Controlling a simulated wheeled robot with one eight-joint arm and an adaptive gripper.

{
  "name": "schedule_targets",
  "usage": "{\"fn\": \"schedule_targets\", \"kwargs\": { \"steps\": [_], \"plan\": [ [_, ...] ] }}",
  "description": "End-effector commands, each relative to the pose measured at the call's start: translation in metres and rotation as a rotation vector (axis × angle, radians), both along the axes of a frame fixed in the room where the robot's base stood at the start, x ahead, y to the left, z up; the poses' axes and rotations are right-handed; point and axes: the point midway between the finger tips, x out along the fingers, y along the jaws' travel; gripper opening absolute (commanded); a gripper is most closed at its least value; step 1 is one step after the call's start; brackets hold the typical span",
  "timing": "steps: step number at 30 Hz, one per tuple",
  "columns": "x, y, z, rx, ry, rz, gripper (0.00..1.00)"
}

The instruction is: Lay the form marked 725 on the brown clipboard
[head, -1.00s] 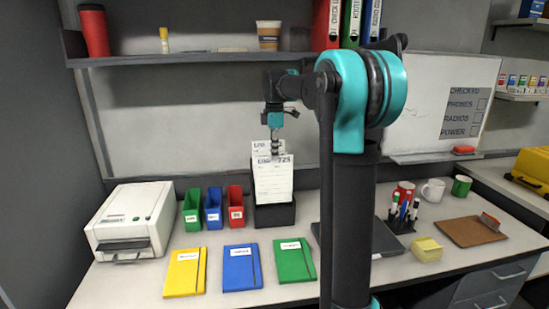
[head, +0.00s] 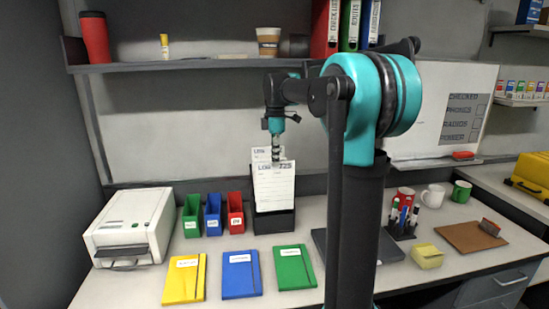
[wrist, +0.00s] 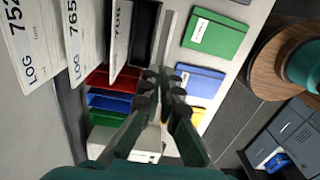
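The form marked 725 (head: 274,188) is a white sheet standing upright at the front of a black holder (head: 274,222). My gripper (head: 276,158) points down at its top edge, and a finger covers part of the heading. In the wrist view the two fingers of my gripper (wrist: 161,76) are apart with a narrow gap. A thin pale strip (wrist: 166,40), apparently the form edge-on, lines up with that gap. Whether the fingers touch it is unclear. Forms headed 752 (wrist: 32,45) and 765 (wrist: 82,40) stand behind. The brown clipboard (head: 465,237) lies flat at right, its clip toward the far right.
Green, blue and red bins (head: 213,215) stand left of the holder, beside a white machine (head: 130,228). Yellow, blue and green notebooks (head: 240,275) lie in front. A pen holder (head: 400,228), mugs (head: 433,194) and a yellow note block (head: 427,256) stand near the clipboard.

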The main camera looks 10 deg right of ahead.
Motion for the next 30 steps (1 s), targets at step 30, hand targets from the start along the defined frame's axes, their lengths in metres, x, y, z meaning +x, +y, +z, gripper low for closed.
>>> {"fn": "schedule_targets", "kwargs": {
  "steps": [30],
  "plan": [
    [-0.072, 0.0, 0.0, 0.0, 0.0, 0.0, 0.0]
  ]
}}
